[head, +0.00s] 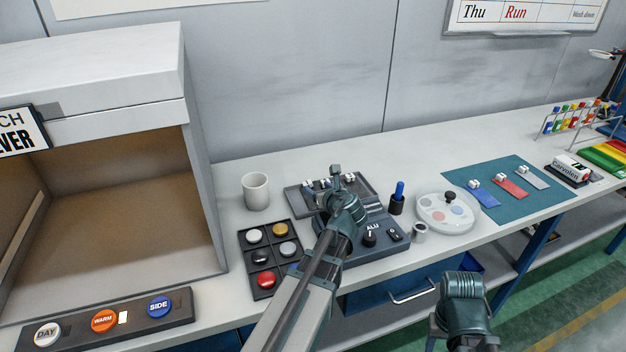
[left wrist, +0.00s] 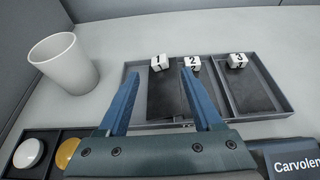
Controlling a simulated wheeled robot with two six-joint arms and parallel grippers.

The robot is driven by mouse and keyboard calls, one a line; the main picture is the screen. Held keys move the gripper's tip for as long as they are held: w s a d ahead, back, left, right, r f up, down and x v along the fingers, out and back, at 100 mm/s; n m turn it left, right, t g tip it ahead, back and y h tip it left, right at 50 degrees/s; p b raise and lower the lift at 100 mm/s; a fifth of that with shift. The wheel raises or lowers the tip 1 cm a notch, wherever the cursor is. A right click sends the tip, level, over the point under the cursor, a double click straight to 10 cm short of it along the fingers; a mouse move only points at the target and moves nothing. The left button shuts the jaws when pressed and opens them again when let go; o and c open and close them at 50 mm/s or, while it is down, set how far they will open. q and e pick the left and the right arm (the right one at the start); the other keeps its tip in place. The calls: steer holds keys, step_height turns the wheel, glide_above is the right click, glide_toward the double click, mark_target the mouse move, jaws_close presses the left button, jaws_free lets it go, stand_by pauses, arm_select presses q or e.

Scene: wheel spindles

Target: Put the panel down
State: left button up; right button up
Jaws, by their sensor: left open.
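A dark shallow tray (left wrist: 130,82) with compartments lies on the bench; it also shows in the head view (head: 293,194), partly behind my left arm. A dark panel (left wrist: 166,100) with a white cube marked 1 (left wrist: 160,62) at its top edge lies in the left compartment. Another dark panel (left wrist: 252,95) lies at the right, by a cube marked 3 (left wrist: 237,60). A cube marked 2 (left wrist: 192,63) stands between them. My left gripper (head: 336,171) is over the tray; its fingers (left wrist: 161,78) are apart, around the view of the left panel. Contact cannot be told.
A white cup (head: 256,191) and a button box (head: 268,256) are left of the tray. A teal mat (head: 510,207) holds blue, red and grey panels.

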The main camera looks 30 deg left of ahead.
arm_select(q)
steer(key=shift+p+v, duration=0.55)
steer(key=shift+v, duration=1.75)
